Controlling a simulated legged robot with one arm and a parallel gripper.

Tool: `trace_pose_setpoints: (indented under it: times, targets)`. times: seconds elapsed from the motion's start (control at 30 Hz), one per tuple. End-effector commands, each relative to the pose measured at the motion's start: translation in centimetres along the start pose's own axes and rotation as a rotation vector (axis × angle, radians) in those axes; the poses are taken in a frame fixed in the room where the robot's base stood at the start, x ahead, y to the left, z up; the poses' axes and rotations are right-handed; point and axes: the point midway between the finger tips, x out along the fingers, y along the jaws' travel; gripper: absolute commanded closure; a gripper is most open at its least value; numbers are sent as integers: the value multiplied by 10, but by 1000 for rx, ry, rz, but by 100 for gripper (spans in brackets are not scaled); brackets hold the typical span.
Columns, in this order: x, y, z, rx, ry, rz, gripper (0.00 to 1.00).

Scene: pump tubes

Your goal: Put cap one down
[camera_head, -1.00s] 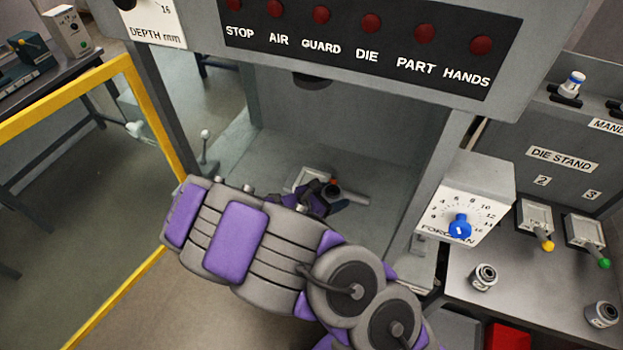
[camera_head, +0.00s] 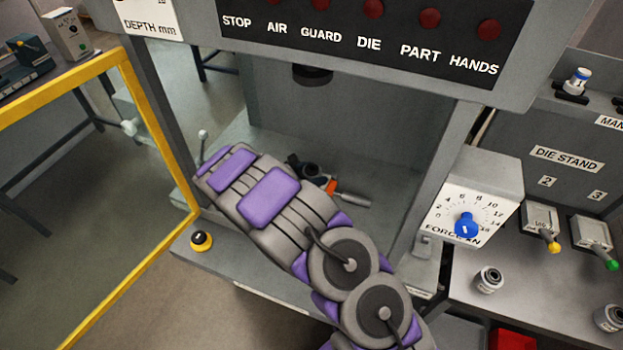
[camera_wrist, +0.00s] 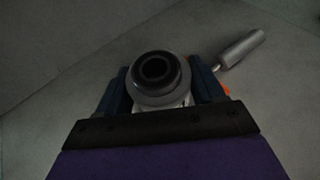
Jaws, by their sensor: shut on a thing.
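My gripper (camera_wrist: 160,92) is shut on a round grey part with a black ring and a dark hole on top (camera_wrist: 153,72). It looks like a cap, but no number shows on it. The blue-grey fingers stand on either side of it in the wrist view. In the head view the dark gripper (camera_head: 305,168) is inside the press bay, low over its floor, partly behind my arm. The held part cannot be made out there. I cannot tell whether it touches what is below.
A grey handle (camera_wrist: 241,48) with an orange piece (camera_head: 331,187) lies close right of the gripper. The press bay floor (camera_head: 385,190) is clear further right. A yellow guard frame (camera_head: 150,125) stands left. A dial box (camera_head: 468,205) and die stand (camera_head: 560,160) stand right.

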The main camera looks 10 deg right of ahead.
Motion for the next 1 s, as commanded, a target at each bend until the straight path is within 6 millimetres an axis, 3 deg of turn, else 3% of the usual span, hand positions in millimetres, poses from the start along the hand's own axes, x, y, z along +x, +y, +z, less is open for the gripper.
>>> trace_pose_setpoints:
  times: [0.1,0.9,0.93,1.0]
  targets:
    - [6,0,-14,1,0,1,75]
    - [14,0,-37,-8,18,-4,75]
    - [14,0,-38,-9,20,-4,31]
    - [15,0,-39,-11,22,-5,24]
